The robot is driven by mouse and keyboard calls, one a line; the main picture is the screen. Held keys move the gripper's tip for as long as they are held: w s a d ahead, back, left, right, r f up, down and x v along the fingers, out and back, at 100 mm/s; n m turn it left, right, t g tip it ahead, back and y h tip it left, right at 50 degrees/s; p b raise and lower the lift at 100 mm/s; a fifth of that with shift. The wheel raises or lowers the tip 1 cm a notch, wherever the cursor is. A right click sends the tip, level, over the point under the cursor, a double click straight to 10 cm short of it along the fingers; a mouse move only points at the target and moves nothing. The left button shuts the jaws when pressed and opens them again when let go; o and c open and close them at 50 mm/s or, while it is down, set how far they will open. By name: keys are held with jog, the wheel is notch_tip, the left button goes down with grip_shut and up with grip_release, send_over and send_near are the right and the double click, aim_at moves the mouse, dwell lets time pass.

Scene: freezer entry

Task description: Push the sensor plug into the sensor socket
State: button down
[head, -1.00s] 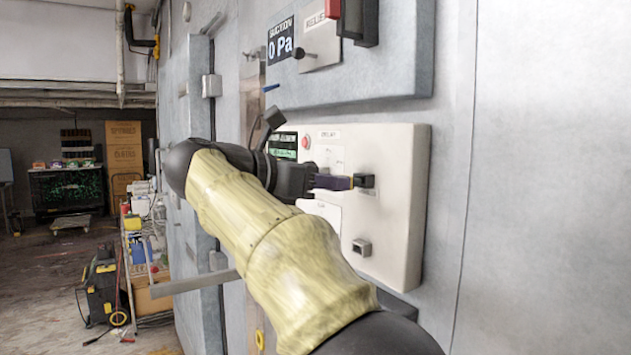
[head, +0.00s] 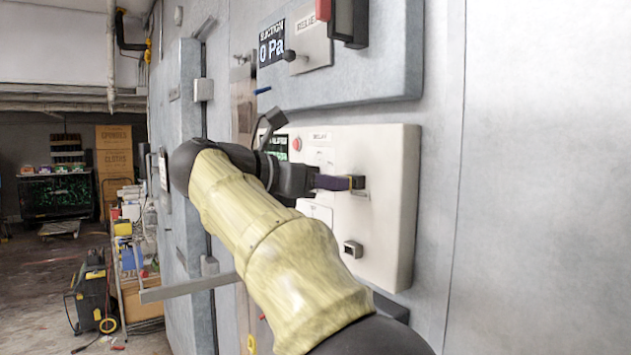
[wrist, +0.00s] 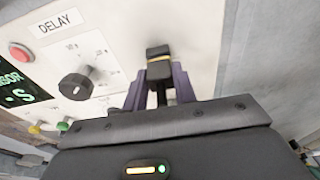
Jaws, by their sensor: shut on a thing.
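My gripper (head: 346,183), with purple fingers, reaches the front of the beige control panel (head: 392,225). It is shut on the sensor plug (head: 358,182), a small dark block at the panel face. In the wrist view the plug (wrist: 159,70) is black with a yellow band and sits between the fingertips. A square, grey-rimmed socket (head: 353,249) with a dark opening is lower on the panel, below the plug; I take it for the sensor socket. It does not show in the wrist view. Whether the plug touches the panel or sits in a holder there, I cannot tell.
A black knob (wrist: 76,87) and a red button (wrist: 19,52) by the DELAY label are left of the plug. A grey box (head: 345,85) juts out above the panel. A door handle bar (head: 190,287) sticks out at lower left. The wall at right is bare.

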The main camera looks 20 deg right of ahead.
jog(key=shift+d, duration=0.2)
jog(key=c, duration=1.4)
grip_release()
jog(key=o, duration=0.4)
jog(key=shift+w+d, duration=0.1)
jog(key=shift+d, duration=0.1)
jog(key=shift+c, duration=0.2)
jog(key=shift+o, duration=1.1)
jog(key=shift+a, duration=0.15)
jog(key=o, duration=0.4)
jog(key=shift+a, duration=0.2)
jog(key=shift+f+b+v, duration=0.1)
jog(key=shift+f+v, duration=0.05)
jog(key=shift+v, duration=0.95)
jog(key=shift+f+b+v, duration=0.15)
jog(key=shift+f+v, duration=0.05)
jog(key=shift+v, duration=0.85)
jog(key=shift+f+b+v, duration=0.1)
jog(key=shift+f+v, duration=0.05)
jog(key=shift+v, duration=0.95)
